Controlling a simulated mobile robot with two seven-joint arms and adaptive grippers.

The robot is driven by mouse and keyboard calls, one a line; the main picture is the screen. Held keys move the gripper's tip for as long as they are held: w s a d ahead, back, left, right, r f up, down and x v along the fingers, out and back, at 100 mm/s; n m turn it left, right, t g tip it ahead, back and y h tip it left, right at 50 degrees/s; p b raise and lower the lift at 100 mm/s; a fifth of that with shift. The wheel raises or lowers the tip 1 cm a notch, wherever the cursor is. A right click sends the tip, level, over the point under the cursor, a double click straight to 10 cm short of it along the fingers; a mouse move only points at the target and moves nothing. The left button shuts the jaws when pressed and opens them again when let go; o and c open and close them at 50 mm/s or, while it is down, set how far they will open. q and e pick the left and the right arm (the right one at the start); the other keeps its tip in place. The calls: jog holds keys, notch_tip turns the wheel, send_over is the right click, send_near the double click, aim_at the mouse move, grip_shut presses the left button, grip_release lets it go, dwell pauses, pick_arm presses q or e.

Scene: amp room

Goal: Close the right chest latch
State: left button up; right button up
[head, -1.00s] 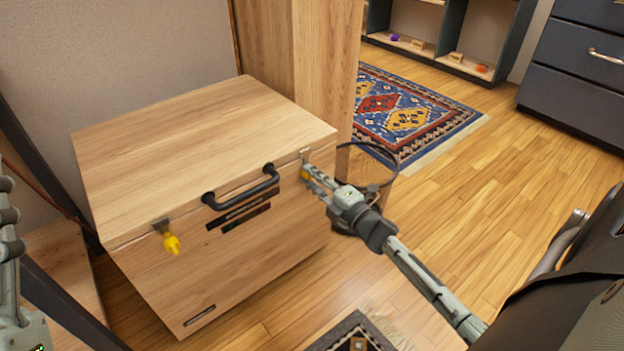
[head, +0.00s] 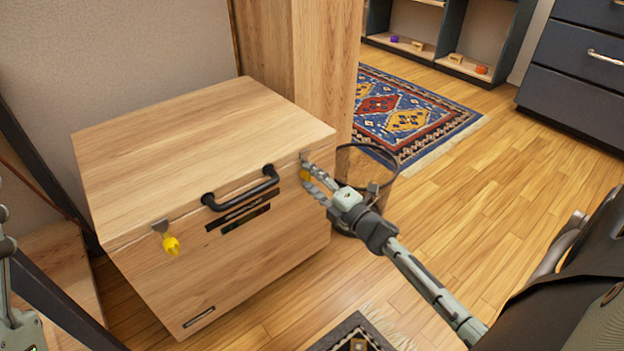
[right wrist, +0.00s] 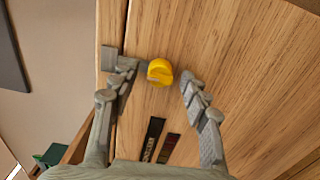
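The wooden chest (head: 240,255) stands with its lid down and a black handle (head: 240,190) at the front. The right latch (head: 304,174) is at the chest's right front edge, partly hidden by my right gripper in the head view. In the right wrist view its yellow knob (right wrist: 160,72) shows between the fingers. My right gripper (head: 312,181) is open around the knob; it also shows in the right wrist view (right wrist: 158,80). The left latch (head: 170,243) has a yellow knob hanging at the front left. My left arm shows at the left edge, its fingertips not seen.
A round wire-like bin (head: 368,165) stands right behind my right gripper, beside a wooden column (head: 325,70). A patterned rug (head: 410,115) and dark drawers (head: 575,70) lie farther back. Open wood floor (head: 480,190) is at the right.

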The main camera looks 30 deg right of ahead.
jog(key=s, duration=1.2)
jog(key=shift+d, duration=0.45)
